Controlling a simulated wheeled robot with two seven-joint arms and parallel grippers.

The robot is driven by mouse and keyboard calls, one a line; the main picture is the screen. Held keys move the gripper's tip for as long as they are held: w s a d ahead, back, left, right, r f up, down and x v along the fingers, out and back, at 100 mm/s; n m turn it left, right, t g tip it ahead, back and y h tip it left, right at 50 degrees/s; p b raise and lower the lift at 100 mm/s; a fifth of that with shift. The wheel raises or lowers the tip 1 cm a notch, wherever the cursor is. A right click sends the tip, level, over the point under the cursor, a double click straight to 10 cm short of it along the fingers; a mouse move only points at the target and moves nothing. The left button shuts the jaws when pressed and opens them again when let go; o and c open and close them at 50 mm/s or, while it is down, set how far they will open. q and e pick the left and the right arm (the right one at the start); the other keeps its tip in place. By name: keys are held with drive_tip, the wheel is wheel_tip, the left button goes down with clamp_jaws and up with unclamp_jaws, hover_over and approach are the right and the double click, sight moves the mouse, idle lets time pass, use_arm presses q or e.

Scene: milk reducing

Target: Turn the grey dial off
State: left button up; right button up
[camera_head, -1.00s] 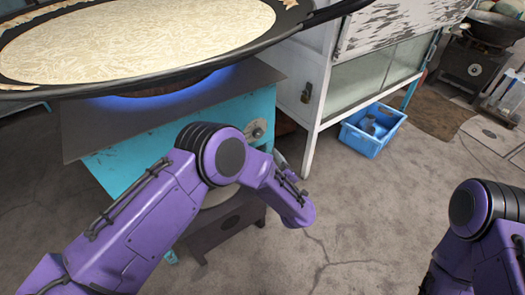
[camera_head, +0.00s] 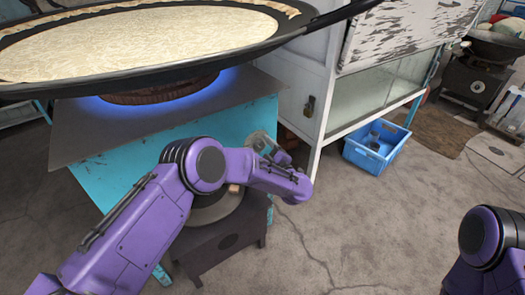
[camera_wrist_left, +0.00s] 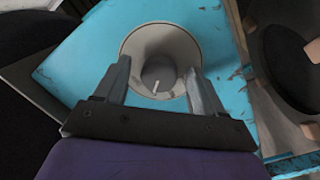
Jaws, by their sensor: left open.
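The grey dial (camera_wrist_left: 160,76) sits recessed in a round beige collar on the turquoise stove front (camera_wrist_left: 90,52), with a small white mark on its face. In the head view the dial area (camera_head: 262,138) is partly covered by my left gripper (camera_head: 268,146). In the left wrist view my left gripper (camera_wrist_left: 160,72) is open, one finger on each side of the dial. I see gaps between the fingers and the dial; how deep the fingertips reach is hard to tell. The burner above glows blue (camera_head: 160,90). My right gripper is out of view.
A wide black pan (camera_head: 180,85) of pale milk stands over the burner, its handle reaching right. A white cabinet (camera_head: 325,100) stands just right of the stove. A blue crate (camera_head: 372,158) is on the floor. The floor at the lower right is largely clear.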

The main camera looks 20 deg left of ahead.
use_arm(q)
drive_tip(key=shift+c, duration=0.3)
drive_tip(key=c, duration=1)
drive_tip(key=shift+r, duration=0.1)
drive_tip(key=shift+m+p, duration=0.6)
drive_tip(key=shift+m, duration=0.1)
drive_tip(key=shift+m+p, duration=0.6)
drive_tip(key=shift+m, duration=0.5)
drive_tip(key=shift+m+g+p, duration=0.5)
drive_tip(key=shift+m+p, duration=0.15)
drive_tip(key=shift+m, duration=1.45)
